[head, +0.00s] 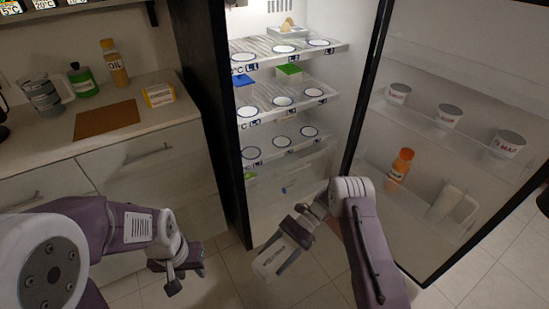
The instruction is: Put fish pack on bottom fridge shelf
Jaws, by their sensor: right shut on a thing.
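The fish pack (275,259) looks like a pale, flat, partly see-through pack with dark lettering. My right gripper (295,235) is shut on it and holds it tilted in front of the fridge, lower in the picture than the shelves. The bottom fridge shelf (287,151) has several blue-ringed white circles along it, and no pack shows on it. My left gripper (184,274) is in front of the counter, empty, with its fingers seeming apart.
The fridge door (440,130) stands open at the right, with several tubs and an orange bottle (401,165). Upper shelves hold a blue item (244,80) and a green-topped box (289,72). The counter (155,113) at the left holds bottles, a board and a yellow box.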

